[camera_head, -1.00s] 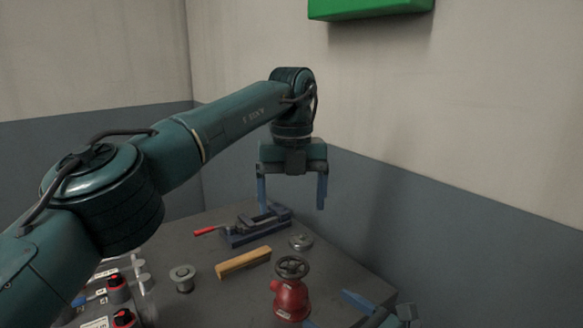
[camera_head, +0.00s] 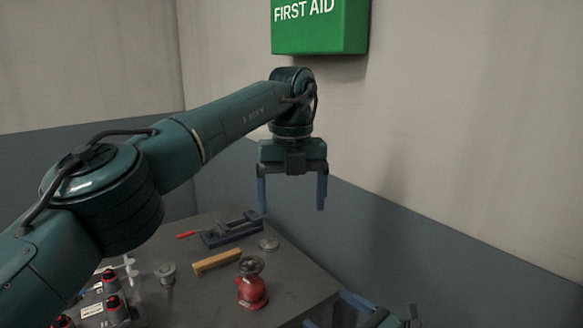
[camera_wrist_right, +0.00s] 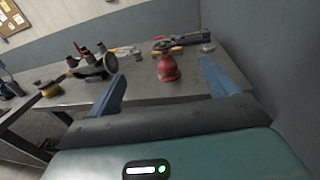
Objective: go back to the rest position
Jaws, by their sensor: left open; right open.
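My left gripper (camera_head: 291,193) is high above the far end of the table in the head view. Its blue fingers point down, wide apart, with nothing between them. My right gripper (camera_head: 332,312) shows at the bottom edge of the head view, only partly in frame. In the right wrist view my right gripper (camera_wrist_right: 160,88) has its two blue fingers spread apart and holds nothing. The red valve (camera_head: 252,285) stands on the table beyond it, not touched by either gripper.
The dark table (camera_head: 296,277) carries a blue vise (camera_head: 230,232) with a red handle, a wooden block (camera_head: 217,262), a metal disc (camera_head: 268,243), a metal spool (camera_head: 166,273) and red-knobbed units (camera_head: 114,306). A green first aid box (camera_head: 340,27) hangs on the wall.

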